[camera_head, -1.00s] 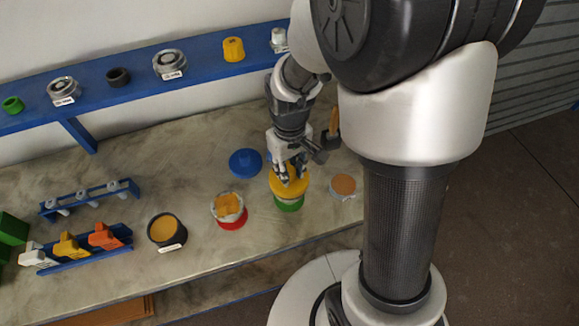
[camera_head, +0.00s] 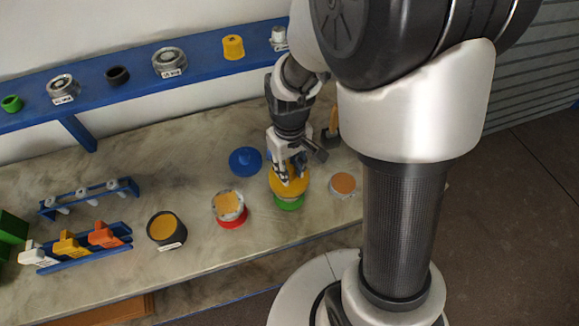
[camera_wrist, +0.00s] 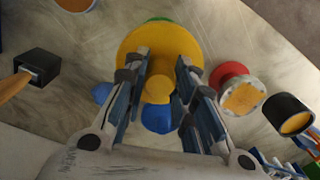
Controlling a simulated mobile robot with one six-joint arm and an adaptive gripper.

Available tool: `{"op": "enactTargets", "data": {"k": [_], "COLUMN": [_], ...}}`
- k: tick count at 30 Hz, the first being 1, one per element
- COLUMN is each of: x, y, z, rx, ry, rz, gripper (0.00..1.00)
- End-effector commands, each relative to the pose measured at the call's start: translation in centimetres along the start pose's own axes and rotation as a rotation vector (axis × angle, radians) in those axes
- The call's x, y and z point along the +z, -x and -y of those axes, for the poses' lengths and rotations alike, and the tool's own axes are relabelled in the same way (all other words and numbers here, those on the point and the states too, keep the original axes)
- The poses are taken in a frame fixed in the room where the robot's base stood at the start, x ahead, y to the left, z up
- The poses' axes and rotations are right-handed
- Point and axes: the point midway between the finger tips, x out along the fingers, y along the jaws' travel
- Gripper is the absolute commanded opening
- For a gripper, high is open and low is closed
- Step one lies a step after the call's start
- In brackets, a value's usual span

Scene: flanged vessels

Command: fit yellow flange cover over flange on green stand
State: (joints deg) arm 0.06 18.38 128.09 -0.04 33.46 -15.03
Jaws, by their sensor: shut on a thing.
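The yellow flange cover (camera_head: 291,187) is a round disc with a central knob, and it sits over the green stand (camera_head: 290,203). In the wrist view the yellow cover (camera_wrist: 160,55) faces me, and a sliver of the green stand (camera_wrist: 158,19) shows past its edge. My gripper (camera_head: 289,176) is above the cover with its fingers around the knob; in the wrist view my gripper (camera_wrist: 159,88) is shut on it. The flange is mostly hidden under the cover, so I cannot tell how fully the cover is seated.
A blue cover (camera_head: 245,161) lies behind left. A flanged vessel on a red stand (camera_head: 230,208) is to the left, with a dark vessel (camera_head: 166,229) further left. An orange-topped vessel (camera_head: 343,185) is close on the right. A blue shelf (camera_head: 130,75) runs along the back.

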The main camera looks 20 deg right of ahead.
Motion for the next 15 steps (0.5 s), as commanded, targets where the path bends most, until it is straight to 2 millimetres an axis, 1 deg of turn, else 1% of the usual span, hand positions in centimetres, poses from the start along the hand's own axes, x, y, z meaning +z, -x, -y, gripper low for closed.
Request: {"op": "enactTargets", "data": {"k": [15], "x": [0.0], "y": [-1.7], "z": [0.0], "rx": [0.0], "ry": [0.0], "rz": [0.0], "gripper": [0.01]}}
